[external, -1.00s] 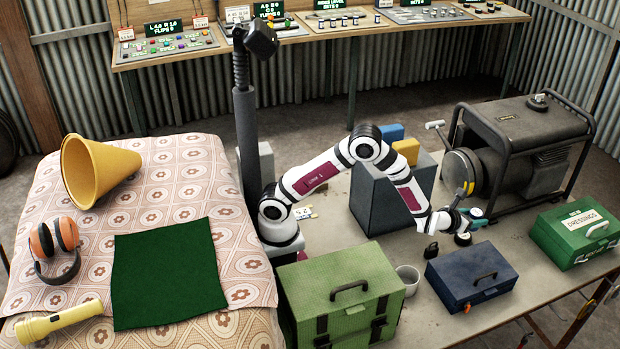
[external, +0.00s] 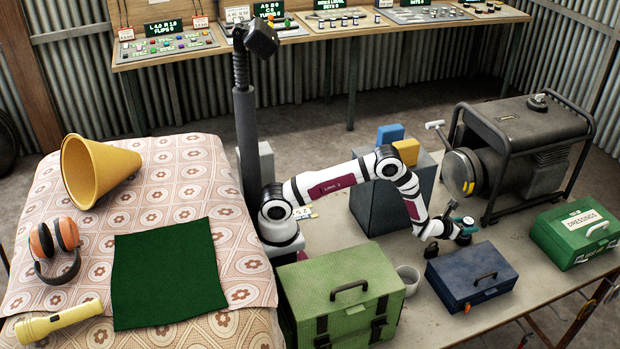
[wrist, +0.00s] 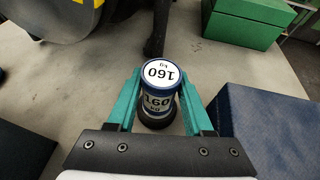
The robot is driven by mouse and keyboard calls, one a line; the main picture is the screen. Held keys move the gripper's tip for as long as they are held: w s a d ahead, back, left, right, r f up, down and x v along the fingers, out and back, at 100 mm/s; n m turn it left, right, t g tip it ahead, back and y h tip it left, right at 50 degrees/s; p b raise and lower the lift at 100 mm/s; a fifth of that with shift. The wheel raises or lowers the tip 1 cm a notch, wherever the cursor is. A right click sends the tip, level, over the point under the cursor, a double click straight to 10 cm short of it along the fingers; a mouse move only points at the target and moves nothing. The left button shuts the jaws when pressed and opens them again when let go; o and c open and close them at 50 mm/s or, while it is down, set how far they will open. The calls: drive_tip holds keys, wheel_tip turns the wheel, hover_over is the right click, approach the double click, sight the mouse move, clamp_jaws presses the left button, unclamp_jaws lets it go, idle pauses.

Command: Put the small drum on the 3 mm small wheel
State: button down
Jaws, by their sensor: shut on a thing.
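My gripper (external: 463,226) is low over the workbench, behind the blue toolbox. In the wrist view its teal fingers (wrist: 159,88) are shut on a small blue-and-white cylinder (wrist: 155,98) marked "160 kg", which looks like the small drum. A dark round piece (wrist: 157,121) shows at the cylinder's lower end; I cannot tell whether it is part of it or a separate thing underneath. I can pick out no wheel marked 3 mm. A small black object (external: 432,254) stands on the bench just left of my gripper.
The blue toolbox (external: 472,287) is close in front, and also at right in the wrist view (wrist: 262,135). A generator (external: 535,150) stands behind right, a green dressings box (external: 577,238) at right. A pale cup (external: 408,279) and green case (external: 338,304) are front left.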

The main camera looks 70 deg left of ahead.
drive_tip(key=shift+f, duration=0.15)
drive_tip(key=shift+c, duration=1.5)
unclamp_jaws()
